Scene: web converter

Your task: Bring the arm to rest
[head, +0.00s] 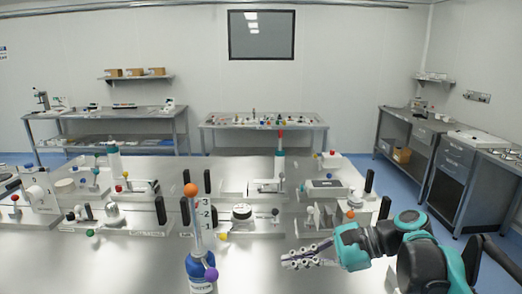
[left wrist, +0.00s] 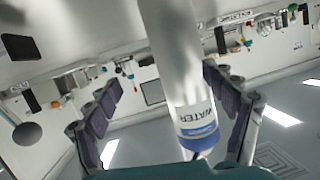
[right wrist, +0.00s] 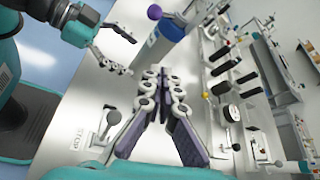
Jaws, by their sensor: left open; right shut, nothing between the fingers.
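My right gripper (head: 308,256) is at the end of the teal right arm, low over the bench at the front right in the head view. In the right wrist view its fingers (right wrist: 163,75) meet at the tips with nothing between them. My left gripper (left wrist: 163,78) has its fingers spread wide in the left wrist view, with a pale cylinder labelled WATER (left wrist: 195,125) showing between them. I cannot tell whether they touch it. The left gripper also shows at the upper left of the right wrist view (right wrist: 125,52). It is out of the head view.
A blue-based bottle (head: 200,272) with orange and purple balls stands at the front of the steel bench (head: 130,262). Several fixtures with knobs and black handles (head: 160,210) line the bench behind it. Bare steel lies at front left. Other benches stand along the walls.

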